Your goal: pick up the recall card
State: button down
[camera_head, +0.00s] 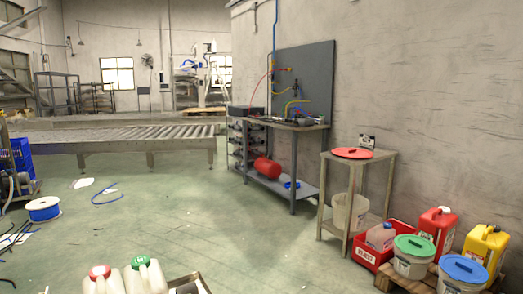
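I cannot pick out the recall card for certain. A small dark-and-white card-like thing (367,141) stands upright at the back of a small table (385,158), behind a red round lid (352,153); its print is too small to read. A pale flat sheet (83,183) also lies on the floor at the left. My gripper is not in view.
A white bucket (350,213) stands under the small table. Several jugs and lidded buckets crowd the lower right, beside a red crate (371,252). A workbench (290,126) stands against the wall. A cable spool (43,209) is at left. The middle floor is open.

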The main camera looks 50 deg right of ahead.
aim_at(366, 142)
jog(key=z, duration=2.3)
jog(key=i+u, duration=0.35)
jog(key=i, duration=1.4)
jog(key=i+z, duration=0.15)
jog(key=i, duration=0.3)
jog(key=i+j+z, duration=0.2)
jog(key=i, duration=0.25)
jog(key=i+j+z, duration=0.15)
jog(key=i, duration=0.25)
jog(key=i+j+z, duration=0.15)
jog(key=i+z, duration=0.2)
jog(key=i+j+z, duration=0.2)
jog(key=z, duration=0.15)
jog(key=i+j+z, duration=0.45)
jog(key=j, duration=0.15)
jog(key=i+j+z, duration=0.35)
jog(key=j, duration=0.25)
jog(key=j+z, duration=0.2)
jog(key=i+j, duration=0.05)
jog(key=j, duration=0.05)
